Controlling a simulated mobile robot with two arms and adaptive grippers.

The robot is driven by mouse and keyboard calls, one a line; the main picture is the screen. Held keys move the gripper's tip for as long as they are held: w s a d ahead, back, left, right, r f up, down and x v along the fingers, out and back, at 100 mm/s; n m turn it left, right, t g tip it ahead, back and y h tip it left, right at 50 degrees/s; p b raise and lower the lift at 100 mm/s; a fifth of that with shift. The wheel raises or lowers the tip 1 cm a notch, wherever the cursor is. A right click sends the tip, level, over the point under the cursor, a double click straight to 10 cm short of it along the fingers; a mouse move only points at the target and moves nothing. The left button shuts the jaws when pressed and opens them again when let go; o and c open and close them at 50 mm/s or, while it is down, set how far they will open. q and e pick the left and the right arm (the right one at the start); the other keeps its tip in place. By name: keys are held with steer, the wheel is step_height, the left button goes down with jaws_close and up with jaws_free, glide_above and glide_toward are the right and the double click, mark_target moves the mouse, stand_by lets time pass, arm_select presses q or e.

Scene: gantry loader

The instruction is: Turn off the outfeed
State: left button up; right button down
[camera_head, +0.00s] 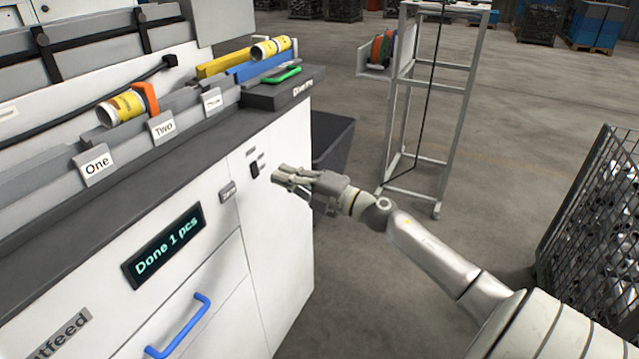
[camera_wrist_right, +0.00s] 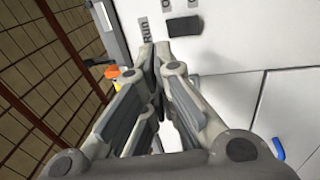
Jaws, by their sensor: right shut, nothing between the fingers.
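A white cabinet front carries a small black rocker switch (camera_head: 254,170). It also shows in the right wrist view (camera_wrist_right: 183,27), beside a grey label reading "Run" (camera_wrist_right: 145,29). My right gripper (camera_head: 278,174) is shut and empty, just right of the switch in the head view. In the wrist view its fingertips (camera_wrist_right: 162,50) are beside the switch and label; I cannot tell whether they touch the panel. A label ending in "tfeed" (camera_head: 62,335) is on the cabinet at lower left, partly cut off. My left gripper is not in view.
A small grey button (camera_head: 228,191) sits left of the switch. Below is a drawer with a blue handle (camera_head: 178,326). Lanes One, Two and Three lie on top. A dark bin (camera_head: 330,137) and metal frame (camera_head: 385,150) stand right.

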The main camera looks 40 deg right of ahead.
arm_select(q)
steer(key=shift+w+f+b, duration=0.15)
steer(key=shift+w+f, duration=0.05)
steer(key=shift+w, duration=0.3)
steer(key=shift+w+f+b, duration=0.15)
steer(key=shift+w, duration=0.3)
arm_select(e)
steer(key=v, duration=0.7)
steer(key=shift+r, duration=0.75)
steer(key=shift+d, duration=0.1)
